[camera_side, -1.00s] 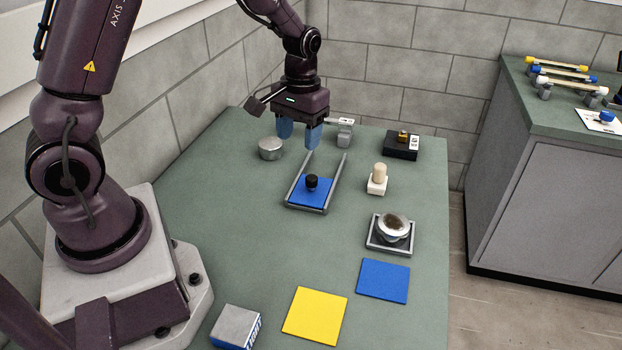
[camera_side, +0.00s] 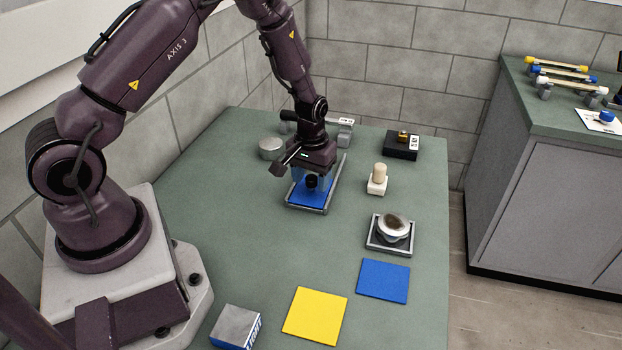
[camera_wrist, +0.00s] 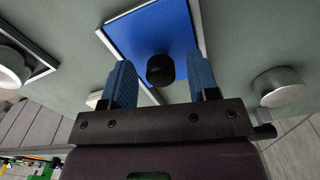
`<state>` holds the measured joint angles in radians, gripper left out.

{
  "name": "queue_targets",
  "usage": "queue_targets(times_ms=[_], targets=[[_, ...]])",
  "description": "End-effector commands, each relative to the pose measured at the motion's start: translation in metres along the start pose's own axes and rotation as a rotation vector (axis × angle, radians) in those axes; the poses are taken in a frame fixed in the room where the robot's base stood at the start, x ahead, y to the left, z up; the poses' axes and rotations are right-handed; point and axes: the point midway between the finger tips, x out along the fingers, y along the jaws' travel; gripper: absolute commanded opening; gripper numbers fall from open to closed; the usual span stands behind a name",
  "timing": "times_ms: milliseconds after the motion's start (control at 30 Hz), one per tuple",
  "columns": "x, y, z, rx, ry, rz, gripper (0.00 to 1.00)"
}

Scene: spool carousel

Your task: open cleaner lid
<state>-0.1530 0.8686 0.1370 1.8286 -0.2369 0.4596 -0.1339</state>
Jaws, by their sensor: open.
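The cleaner lid appears to be the blue sliding plate (camera_side: 309,197) with a black knob (camera_side: 311,181), set between two grey rails. The plate also shows in the wrist view (camera_wrist: 150,32), with the knob (camera_wrist: 160,69) below its middle. My gripper (camera_side: 311,183) is low over the plate, its blue fingers around or just above the knob in the side view. In the wrist view the fingers (camera_wrist: 162,85) are apart, with the knob between and slightly beyond them. No contact with the knob shows.
A silver round tin (camera_side: 270,148) stands left of the rails. A cream knobbed block (camera_side: 377,180) and a tray (camera_side: 372,246) with a round metal piece are on the right. A black box (camera_side: 401,146) is behind. Yellow (camera_side: 315,315) and blue (camera_side: 383,280) mats lie in front.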

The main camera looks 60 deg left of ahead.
Motion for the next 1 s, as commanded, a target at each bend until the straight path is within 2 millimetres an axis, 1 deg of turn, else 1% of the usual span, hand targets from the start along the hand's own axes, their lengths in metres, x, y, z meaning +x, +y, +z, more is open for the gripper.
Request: queue_targets(times_ms=[100, 367, 400, 467, 500, 567, 600, 633, 767, 833, 933, 1000], targets=[[0.006, 0.0, 0.0, 0.0, -0.001, 0.0, 0.55], [0.007, 0.0, 0.0, 0.0, 0.0, 0.0, 0.55], [0.007, 0.0, 0.0, 0.0, 0.0, 0.0, 0.5], [0.007, 0.0, 0.0, 0.0, 0.0, 0.0, 0.36], [0.007, 0.0, 0.0, 0.0, 0.0, 0.0, 0.27], [0.007, 0.0, 0.0, 0.0, 0.0, 0.0, 0.13], [0.007, 0.0, 0.0, 0.0, 0.0, 0.0, 0.04], [0.007, 0.0, 0.0, 0.0, 0.0, 0.0, 0.0], [0.007, 0.0, -0.001, -0.001, 0.0, 0.0, 0.0], [0.007, -0.001, -0.006, -0.001, 0.0, 0.0, 0.0], [0.008, -0.004, -0.023, -0.002, 0.001, 0.001, 0.0], [0.008, -0.007, -0.038, -0.003, 0.002, 0.002, 0.0]])
